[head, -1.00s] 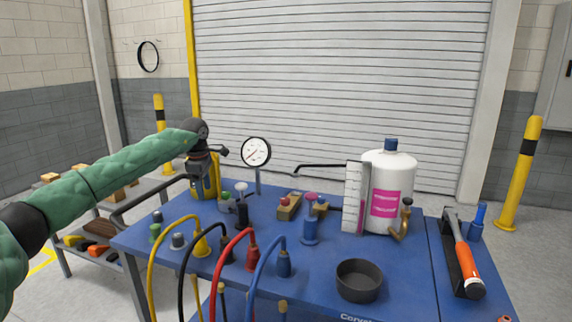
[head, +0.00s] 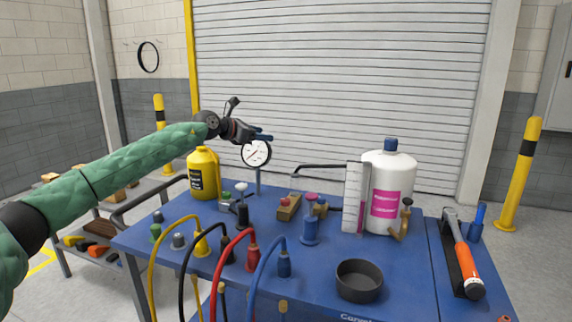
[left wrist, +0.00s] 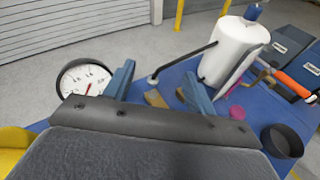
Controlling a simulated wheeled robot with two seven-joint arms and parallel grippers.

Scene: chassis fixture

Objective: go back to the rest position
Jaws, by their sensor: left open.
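My left gripper (head: 258,135) is raised above the back left of the blue table (head: 320,262), its arm coming in from the left. It points to the right and is just above the dial of the gauge (head: 257,155) in the head view. In the left wrist view its two blue fingers (left wrist: 158,90) stand wide apart with nothing held between them. The gauge dial (left wrist: 84,82) shows left of the fingers there. My right gripper is in neither view.
A yellow bottle (head: 203,175) stands below my left wrist. A white bottle (head: 392,185), a clear graduated column (head: 353,198) and a dark bowl (head: 359,281) are farther right. Coloured hoses (head: 232,250) arch at the front. An orange-handled hammer (head: 467,262) lies at the right.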

